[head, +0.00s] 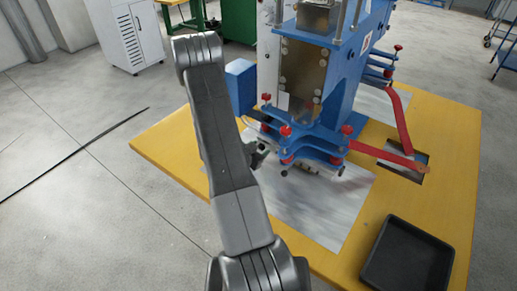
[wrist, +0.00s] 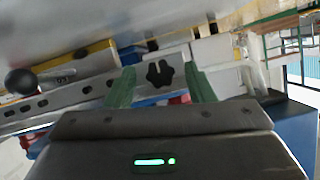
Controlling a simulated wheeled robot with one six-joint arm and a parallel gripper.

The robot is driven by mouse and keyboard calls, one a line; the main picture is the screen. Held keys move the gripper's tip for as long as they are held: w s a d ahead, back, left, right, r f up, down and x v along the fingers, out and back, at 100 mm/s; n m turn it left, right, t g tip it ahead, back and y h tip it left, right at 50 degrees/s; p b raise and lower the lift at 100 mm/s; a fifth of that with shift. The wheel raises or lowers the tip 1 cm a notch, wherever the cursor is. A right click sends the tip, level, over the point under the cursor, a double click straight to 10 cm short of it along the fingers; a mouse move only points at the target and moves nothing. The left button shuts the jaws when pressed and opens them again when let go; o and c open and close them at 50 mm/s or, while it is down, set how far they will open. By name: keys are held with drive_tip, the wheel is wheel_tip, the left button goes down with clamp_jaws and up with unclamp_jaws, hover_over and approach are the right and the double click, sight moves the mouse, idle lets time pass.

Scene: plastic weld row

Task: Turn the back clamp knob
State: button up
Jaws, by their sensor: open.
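In the wrist view, a black lobed knob (wrist: 159,74) sits on a pale grey plate, framed between the two green fingers of my gripper (wrist: 159,70). The fingers are apart, with a gap on each side of the knob; I cannot tell how deep it lies between them. In the head view, my gripper (head: 261,152) is small and partly hidden by my arm, at the left side of the blue clamp frame (head: 310,143) low on the welding machine. The knob cannot be made out there.
A black ball handle (wrist: 21,81) is at the left of the wrist view. The blue machine (head: 345,85) stands on a yellow table (head: 455,150) with red-knobbed clamps and red arms (head: 385,152). A black tray (head: 408,258) lies at the front right. Floor on the left is mostly clear.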

drive_tip(key=c, duration=1)
drive_tip(key=shift+o, duration=0.2)
